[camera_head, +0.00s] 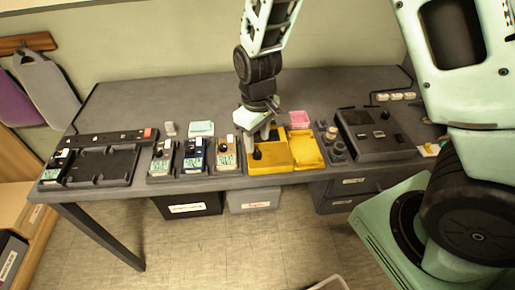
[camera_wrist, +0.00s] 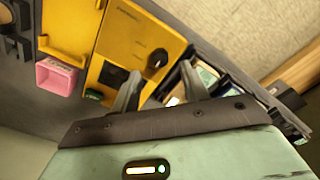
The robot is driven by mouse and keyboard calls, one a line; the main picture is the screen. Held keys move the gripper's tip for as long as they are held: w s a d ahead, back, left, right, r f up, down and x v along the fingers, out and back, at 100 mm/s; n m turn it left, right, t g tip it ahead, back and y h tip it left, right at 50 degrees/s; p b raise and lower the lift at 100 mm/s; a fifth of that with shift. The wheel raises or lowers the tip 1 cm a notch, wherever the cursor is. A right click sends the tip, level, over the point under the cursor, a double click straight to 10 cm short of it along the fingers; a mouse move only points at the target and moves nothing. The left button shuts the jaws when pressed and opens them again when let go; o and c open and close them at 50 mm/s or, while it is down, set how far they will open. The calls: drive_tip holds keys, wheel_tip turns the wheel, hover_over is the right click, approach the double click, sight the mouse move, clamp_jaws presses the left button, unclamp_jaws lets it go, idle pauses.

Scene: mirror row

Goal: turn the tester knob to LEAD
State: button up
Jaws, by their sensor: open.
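The yellow tester (camera_head: 270,158) stands near the front edge of the bench, with a yellow lid-like part (camera_head: 307,151) beside it on the right. In the wrist view the tester (camera_wrist: 128,40) shows a black round knob (camera_wrist: 158,58) with a light mark and a dark window. The knob also shows in the head view (camera_head: 257,155). My gripper (camera_head: 258,132) is above the tester, pointing down. In the wrist view its two fingers (camera_wrist: 160,84) are apart with nothing between them, near the knob but not around it. The knob's label words are too small to read.
Several handheld meters (camera_head: 194,155) stand in a row left of the tester. A black tray (camera_head: 105,164) is farther left. A dark console (camera_head: 375,134) stands to the right.

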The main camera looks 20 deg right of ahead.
sight(257, 153)
drive_tip(key=shift+f, duration=2.25)
clamp_jaws()
